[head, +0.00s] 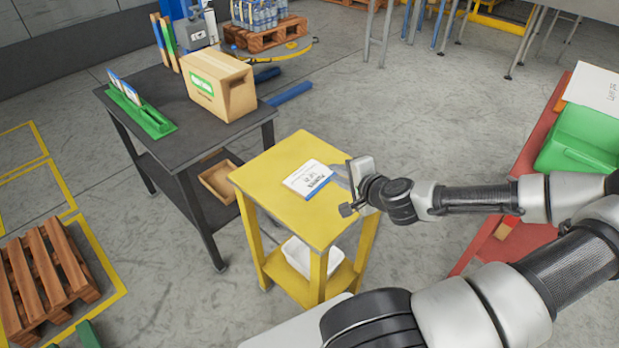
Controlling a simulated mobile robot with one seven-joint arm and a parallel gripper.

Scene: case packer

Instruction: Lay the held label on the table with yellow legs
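The label (308,180), a white card with dark print and a blue edge, shows flat over the top of the yellow table (273,170). I cannot tell whether it touches the tabletop or is just above it. My gripper (340,180) comes in from the right, low over the table's right side. Its fingers meet the label's right end and appear shut on it. The fingertips are small and partly hidden. The table has yellow legs and a lower shelf with a white bin (299,256).
A dark table (160,85) at left bears a cardboard box (218,85) and a green holder (140,110). A red table (497,246) with a green bin (582,138) is at right. Pallets stand at lower left and at the back. The yellow tabletop around the label is clear.

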